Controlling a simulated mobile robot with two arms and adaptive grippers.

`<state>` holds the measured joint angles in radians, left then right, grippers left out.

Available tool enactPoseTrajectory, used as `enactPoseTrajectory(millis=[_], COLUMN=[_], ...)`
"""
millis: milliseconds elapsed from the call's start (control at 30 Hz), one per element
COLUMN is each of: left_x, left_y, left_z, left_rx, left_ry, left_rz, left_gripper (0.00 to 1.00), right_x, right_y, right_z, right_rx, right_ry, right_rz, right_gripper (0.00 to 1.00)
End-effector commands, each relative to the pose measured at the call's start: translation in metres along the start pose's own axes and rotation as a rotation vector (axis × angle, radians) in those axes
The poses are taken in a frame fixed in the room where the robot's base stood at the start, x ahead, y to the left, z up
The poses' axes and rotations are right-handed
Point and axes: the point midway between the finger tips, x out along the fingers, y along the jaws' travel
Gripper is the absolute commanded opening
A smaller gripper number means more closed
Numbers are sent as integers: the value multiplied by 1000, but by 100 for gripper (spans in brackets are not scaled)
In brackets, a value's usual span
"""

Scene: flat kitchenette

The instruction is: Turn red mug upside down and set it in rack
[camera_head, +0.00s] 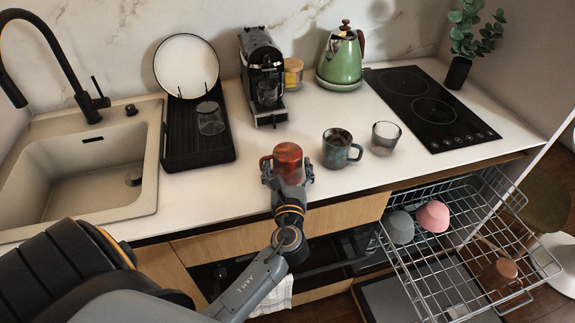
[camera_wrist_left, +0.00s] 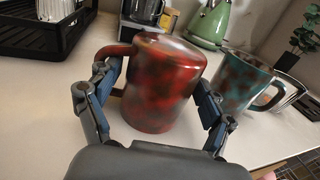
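The red mug (camera_head: 288,158) stands on the counter near its front edge, with its handle to the left. In the left wrist view the mug (camera_wrist_left: 158,88) fills the middle. My left gripper (camera_head: 287,175) is at the mug, with one finger on each side. The left finger is by the handle, and the right finger is close to the mug's right side. The fingers are spread, with no clear grip on the mug. A wire dishwasher rack (camera_head: 437,268) is pulled out at the lower right, holding a grey cup (camera_head: 400,227), a pink cup (camera_head: 433,216) and a brown mug (camera_head: 498,271).
A teal mug (camera_head: 341,149) and a clear glass (camera_head: 385,137) stand right of the red mug. A black drying tray (camera_head: 178,150) holds a plate and a glass beside the sink (camera_head: 80,180). A coffee machine (camera_head: 262,75) and green kettle (camera_head: 341,62) stand behind.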

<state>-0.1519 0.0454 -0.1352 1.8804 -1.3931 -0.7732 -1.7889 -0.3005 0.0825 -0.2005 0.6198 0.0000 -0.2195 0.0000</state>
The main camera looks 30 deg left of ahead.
Motion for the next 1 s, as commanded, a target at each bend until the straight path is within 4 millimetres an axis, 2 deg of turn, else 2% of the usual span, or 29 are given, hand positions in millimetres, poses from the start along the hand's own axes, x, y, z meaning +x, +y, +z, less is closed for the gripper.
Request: enactPoseTrajectory(millis=[467,567,800,1000], left_x=[-5,-17,-68,-103], left_y=[0,0,0,0], left_z=[-2,-2,-2,-2], left_rx=[2,2,1,2], left_ry=[3,4,6,5], left_rz=[0,0,0,-1], left_gripper=[98,98,98,98], right_x=[0,0,0,0], right_y=[-2,-2,-2,-2], right_z=[-3,-2,-1,-1], right_rx=[2,2,2,1], right_ry=[3,2,1,1], right_rz=[-2,-2,-2,-2], right_gripper=[40,40,40,40])
